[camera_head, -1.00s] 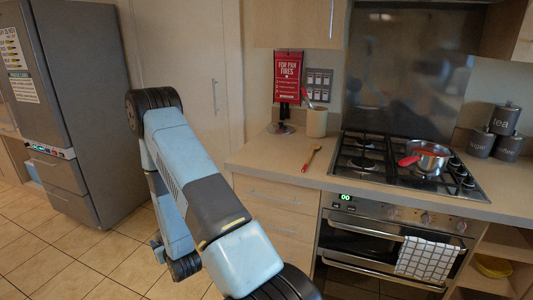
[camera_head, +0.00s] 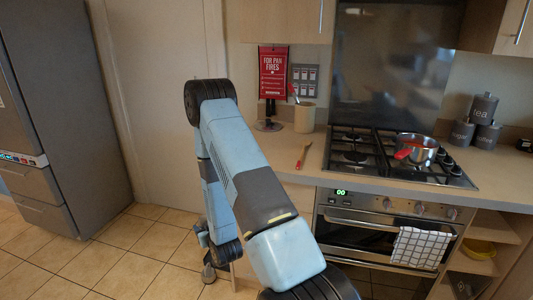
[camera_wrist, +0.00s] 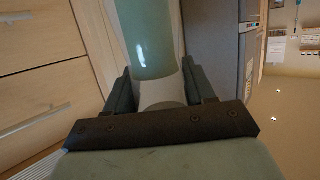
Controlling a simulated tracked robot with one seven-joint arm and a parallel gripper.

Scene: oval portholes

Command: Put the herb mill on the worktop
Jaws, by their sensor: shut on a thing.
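The herb mill (camera_wrist: 150,40) shows in the wrist view as a green cylinder with a paler lower part. My gripper (camera_wrist: 157,70) is shut on it, one finger on each side. The mill's far end is cut off by the top of the picture. The worktop (camera_head: 282,152) is the wooden counter behind and to the right of my arm, left of and around the hob.
A wooden spoon (camera_head: 303,156) lies on the worktop, near a utensil pot (camera_head: 304,117) and a red sign (camera_head: 272,73). A saucepan (camera_head: 417,150) sits on the hob (camera_head: 375,156). Canisters (camera_head: 484,108) stand at right. A grey fridge (camera_head: 62,115) stands at left.

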